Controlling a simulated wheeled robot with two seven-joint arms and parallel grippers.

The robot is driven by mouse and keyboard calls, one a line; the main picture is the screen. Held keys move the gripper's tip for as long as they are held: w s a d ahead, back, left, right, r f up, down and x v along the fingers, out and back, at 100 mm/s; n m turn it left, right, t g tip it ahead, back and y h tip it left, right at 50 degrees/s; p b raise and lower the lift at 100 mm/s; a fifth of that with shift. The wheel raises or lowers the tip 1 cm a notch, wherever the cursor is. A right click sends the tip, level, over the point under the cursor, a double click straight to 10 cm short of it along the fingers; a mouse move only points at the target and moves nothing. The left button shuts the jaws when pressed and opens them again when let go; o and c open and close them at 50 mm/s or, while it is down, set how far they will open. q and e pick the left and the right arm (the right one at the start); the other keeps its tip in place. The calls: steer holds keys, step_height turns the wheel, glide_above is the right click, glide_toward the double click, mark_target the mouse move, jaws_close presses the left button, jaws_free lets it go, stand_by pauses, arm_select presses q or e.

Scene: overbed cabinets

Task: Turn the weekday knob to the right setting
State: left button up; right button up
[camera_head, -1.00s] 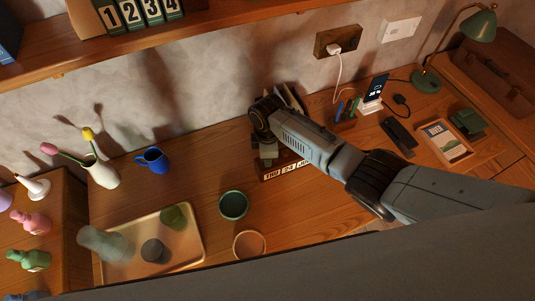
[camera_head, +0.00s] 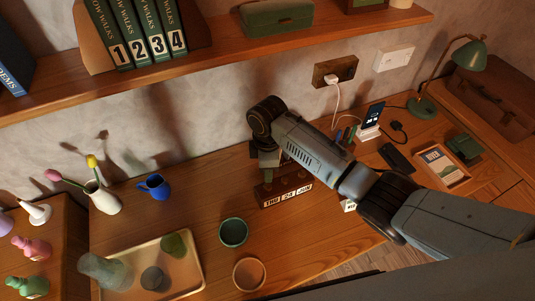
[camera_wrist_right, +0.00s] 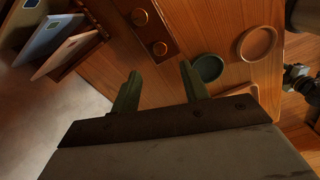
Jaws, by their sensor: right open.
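A dark wooden block calendar (camera_head: 287,197) stands on the desk and reads THU 24 JUN. In the right wrist view, two round brass knobs show on the calendar's top (camera_wrist_right: 168,28): an upper one (camera_wrist_right: 140,17) and a lower one (camera_wrist_right: 159,48), nearer the calendar's end. The lower knob seems to be on the THU side. The calendar's far part is out of that view. My right gripper (camera_wrist_right: 160,88) is open and empty, its fingers apart and clear of both knobs. In the head view it hangs at the calendar's back left, partly hidden.
A green pot (camera_head: 233,232) and a terracotta dish (camera_head: 249,274) stand in front of the calendar. A blue mug (camera_head: 154,186) and a tray (camera_head: 190,284) are left. A small white card (camera_head: 349,206) shows below my right arm. The shelf (camera_head: 215,45) overhangs the desk's back.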

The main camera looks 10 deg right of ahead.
steer(key=shift+r, duration=2.3)
